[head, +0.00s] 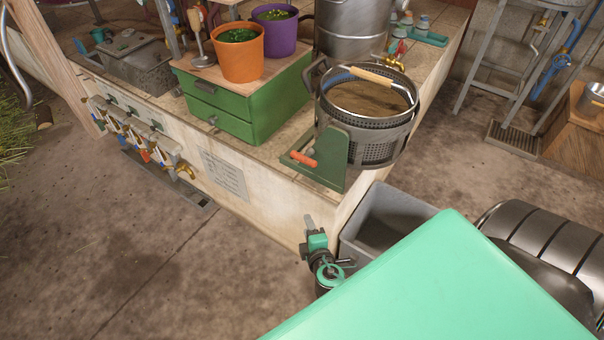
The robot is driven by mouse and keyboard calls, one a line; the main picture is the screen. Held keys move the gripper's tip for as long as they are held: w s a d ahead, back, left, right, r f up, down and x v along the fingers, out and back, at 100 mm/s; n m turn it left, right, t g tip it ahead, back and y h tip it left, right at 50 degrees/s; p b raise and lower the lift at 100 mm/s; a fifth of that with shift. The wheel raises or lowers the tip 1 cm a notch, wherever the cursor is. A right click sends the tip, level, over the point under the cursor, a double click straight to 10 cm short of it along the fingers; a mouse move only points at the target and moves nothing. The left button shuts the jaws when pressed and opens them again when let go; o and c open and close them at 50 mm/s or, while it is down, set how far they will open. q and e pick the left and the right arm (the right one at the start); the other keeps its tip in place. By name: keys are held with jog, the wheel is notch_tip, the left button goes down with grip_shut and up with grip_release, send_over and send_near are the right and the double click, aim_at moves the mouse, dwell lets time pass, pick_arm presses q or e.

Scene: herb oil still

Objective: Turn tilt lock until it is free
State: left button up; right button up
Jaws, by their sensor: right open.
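The tilt lock appears to be the short orange-red handle (302,160) on the green bracket (330,165) at the near corner of the tiled counter. The bracket stands beside a perforated metal basket (372,145) with a wooden-gripped bail. My right gripper (306,236) is below the handle, in front of the counter's end wall, well apart from the lock. It is open and nothing shows between its fingers. My left gripper is not in view.
A grey bin (385,225) stands on the floor just right of my right gripper. A green drawer box (240,110) with orange (240,60) and purple (279,32) pots is behind the lock. Brass taps (182,170) line the counter's front.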

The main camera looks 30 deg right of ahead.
aim_at(304, 160)
pick_arm(q)
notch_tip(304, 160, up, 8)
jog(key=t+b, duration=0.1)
jog(key=b, duration=0.3)
pick_arm(e)
notch_tip(304, 160, up, 12)
jog(key=w+d+n+t+h, duration=0.1)
jog(key=d+n+t+h, duration=0.1)
jog(key=t+h, duration=0.15)
jog(key=shift+t+y, duration=0.35)
jog(key=shift+y, duration=0.1)
jog(key=p+x, duration=0.2)
jog(key=x, duration=0.6)
jog(key=shift+w+a+r, duration=0.1)
jog(key=shift+w+r, duration=0.05)
jog(key=shift+r, duration=0.1)
jog(key=x, duration=0.3)
jog(key=shift+w+f, duration=0.1)
jog(key=shift+w, duration=0.2)
jog(key=shift+p+x, duration=0.35)
jog(key=shift+x, duration=0.45)
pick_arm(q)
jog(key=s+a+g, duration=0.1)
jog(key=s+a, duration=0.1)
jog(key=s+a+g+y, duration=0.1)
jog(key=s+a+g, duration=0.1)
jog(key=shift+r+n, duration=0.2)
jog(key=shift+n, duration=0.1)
pick_arm(e)
jog(key=shift+s, duration=0.1)
